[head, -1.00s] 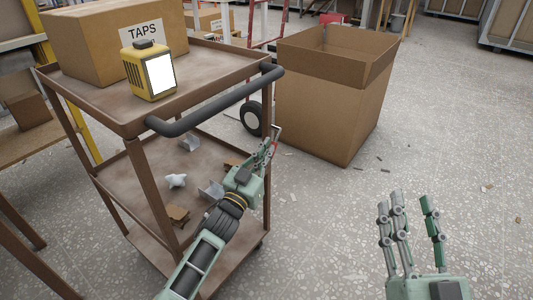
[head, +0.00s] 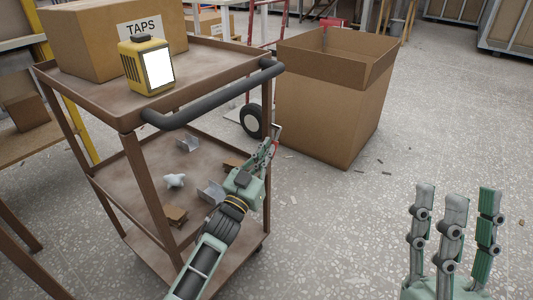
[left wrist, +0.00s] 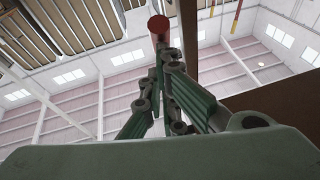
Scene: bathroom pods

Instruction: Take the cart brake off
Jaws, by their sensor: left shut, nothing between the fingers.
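The brown cart (head: 255,72) stands at the left, with a dark push bar (head: 215,97) along its upper near edge. My left gripper (head: 268,152) is at the cart's right near post. Its fingers are together and empty. A thin pale rod with a red part (head: 274,144) shows by the fingertips. In the left wrist view a round red knob (left wrist: 158,24) sits just beyond my fingertips (left wrist: 162,60); I cannot tell if they touch it. It may be the end of the brake lever. My right gripper (head: 455,205) is raised at the lower right, fingers apart and empty.
A TAPS box (head: 90,50) and a yellow lamp (head: 147,66) stand on the cart's top. Small metal pieces and a white knob (head: 174,180) lie on its lower shelf. An open cardboard box (head: 325,110) stands behind. The floor (head: 430,130) at the right is mostly clear.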

